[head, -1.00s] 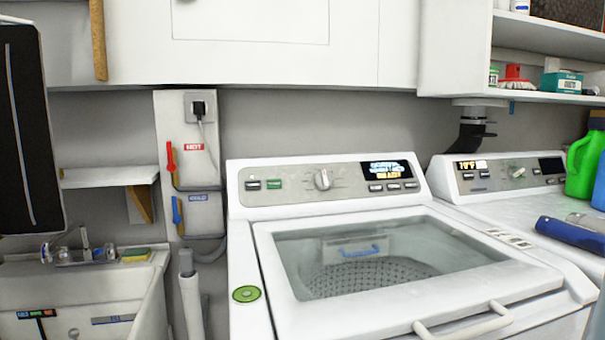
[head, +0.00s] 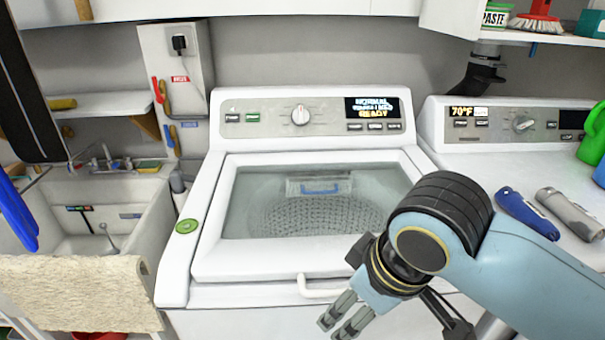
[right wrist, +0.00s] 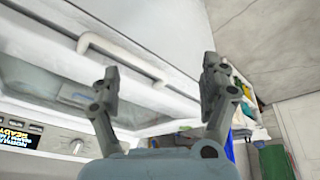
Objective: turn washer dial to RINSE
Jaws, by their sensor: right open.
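The washer (head: 190,250) stands in the middle of the head view with its glass lid shut. Its round white dial (head: 300,115) sits on the grey back panel, with a small red mark at its top. The display (head: 372,108) beside it reads NORMAL and READY. My right gripper (head: 338,325) is low in front of the washer, near the lid handle (head: 318,288), well away from the dial. In the right wrist view its two fingers (right wrist: 158,72) are spread with nothing between them; the display (right wrist: 15,138) shows there at lower left. My left gripper is not in view.
A second machine (head: 470,170) stands at right with a blue tool (head: 527,213) and a grey flashlight (head: 570,215) on top. A sink (head: 140,205) with a towel (head: 80,292) is at left. The space above the washer lid is clear.

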